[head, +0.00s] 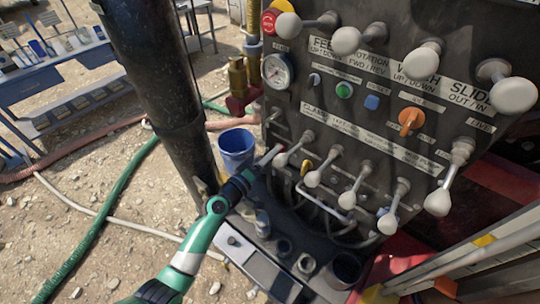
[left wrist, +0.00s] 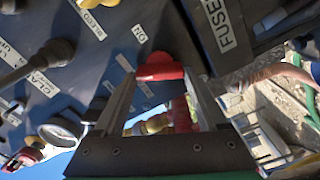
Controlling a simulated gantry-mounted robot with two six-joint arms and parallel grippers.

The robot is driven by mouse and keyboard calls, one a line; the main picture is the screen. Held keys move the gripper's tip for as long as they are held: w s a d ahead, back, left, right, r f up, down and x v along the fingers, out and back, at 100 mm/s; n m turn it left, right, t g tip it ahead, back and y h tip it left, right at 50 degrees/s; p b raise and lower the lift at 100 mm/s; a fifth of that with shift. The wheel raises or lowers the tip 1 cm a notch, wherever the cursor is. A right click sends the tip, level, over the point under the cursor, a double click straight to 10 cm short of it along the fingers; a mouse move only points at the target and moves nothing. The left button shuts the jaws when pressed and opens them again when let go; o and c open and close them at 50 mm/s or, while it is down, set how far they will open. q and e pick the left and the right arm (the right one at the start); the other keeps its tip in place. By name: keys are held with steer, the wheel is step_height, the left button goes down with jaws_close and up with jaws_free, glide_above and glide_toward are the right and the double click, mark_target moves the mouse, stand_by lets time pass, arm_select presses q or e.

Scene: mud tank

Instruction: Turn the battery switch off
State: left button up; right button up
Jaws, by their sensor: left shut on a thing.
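The battery switch, a red handle (left wrist: 160,72), shows in the left wrist view on the dark panel, beside a label reading ON. My left gripper (left wrist: 160,80) has its two fingers on either side of the red handle and is shut on it. In the head view my left gripper (head: 268,158) reaches in from the lower left to the panel's lower left side. The battery switch cannot be made out there. My right gripper is not in view.
The control panel (head: 395,110) carries several white-knobbed levers, a gauge (head: 277,71) and an orange rotary knob (head: 411,121). A blue bucket (head: 237,150) stands left of my gripper. A thick dark post (head: 160,80) rises near my arm. A FUSES label (left wrist: 220,25) is close to the switch.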

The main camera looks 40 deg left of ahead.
arm_select(q)
steer(key=n, duration=0.5)
steer(key=shift+f, duration=0.1)
steer(key=shift+p, duration=0.3)
stand_by(0.4)
steer(key=o, duration=1.3)
steer(key=shift+s, duration=0.1)
steer(key=s+d+p, duration=0.1)
steer(key=s, duration=1)
steer(key=shift+s, duration=0.25)
